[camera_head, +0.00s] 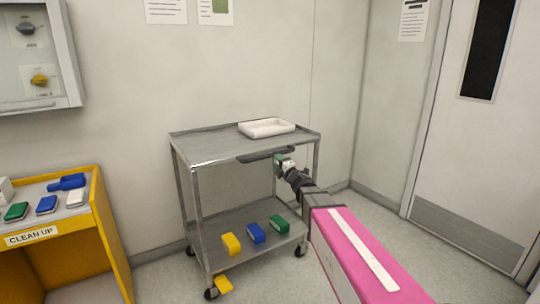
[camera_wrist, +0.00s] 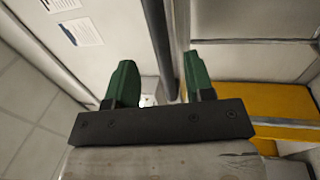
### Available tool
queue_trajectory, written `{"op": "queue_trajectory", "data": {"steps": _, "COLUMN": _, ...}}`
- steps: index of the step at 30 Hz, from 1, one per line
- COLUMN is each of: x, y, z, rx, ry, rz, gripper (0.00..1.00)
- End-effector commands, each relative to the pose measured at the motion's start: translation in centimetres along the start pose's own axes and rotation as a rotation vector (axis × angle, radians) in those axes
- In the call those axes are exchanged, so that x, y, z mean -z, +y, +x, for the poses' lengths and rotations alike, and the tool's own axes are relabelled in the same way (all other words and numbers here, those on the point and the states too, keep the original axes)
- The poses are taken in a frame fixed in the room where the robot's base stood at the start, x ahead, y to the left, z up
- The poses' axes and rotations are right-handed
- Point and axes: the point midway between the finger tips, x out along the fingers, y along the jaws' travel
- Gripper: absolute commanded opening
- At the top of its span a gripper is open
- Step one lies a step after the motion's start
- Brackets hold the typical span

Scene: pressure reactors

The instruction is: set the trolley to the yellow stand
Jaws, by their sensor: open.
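The trolley (camera_head: 248,145) is a grey metal cart with two shelves and casters, standing against the back wall. A dark handle bar (camera_head: 262,154) shows under the front edge of its top shelf. The yellow stand (camera_head: 110,235) with a "CLEAN UP" label is at the left, apart from the trolley by a strip of floor. My gripper (camera_head: 281,161) is at the trolley's front, by the right end of the bar. In the wrist view its green fingers (camera_wrist: 160,85) are apart, and a dark bar shows between them; whether they touch it I cannot tell.
A white tray (camera_head: 267,127) sits on the top shelf. Yellow (camera_head: 231,244), blue (camera_head: 256,233) and green (camera_head: 279,224) blocks lie on the lower shelf. A yellow piece (camera_head: 224,285) is by the front caster. A door (camera_head: 470,150) is at the right.

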Motion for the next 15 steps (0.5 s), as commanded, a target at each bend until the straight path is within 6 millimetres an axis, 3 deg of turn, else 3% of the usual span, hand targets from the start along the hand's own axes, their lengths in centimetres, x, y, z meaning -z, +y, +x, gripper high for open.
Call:
{"op": "queue_trajectory", "data": {"steps": 9, "x": -0.2, "y": -0.1, "z": 5.9, "rx": 0.000, "ry": -0.001, "rz": 0.002, "gripper": 0.48}}
{"op": "queue_trajectory", "data": {"steps": 15, "x": -0.1, "y": -0.1, "z": 8.2, "rx": 0.000, "ry": -0.002, "rz": 0.002, "gripper": 0.48}}
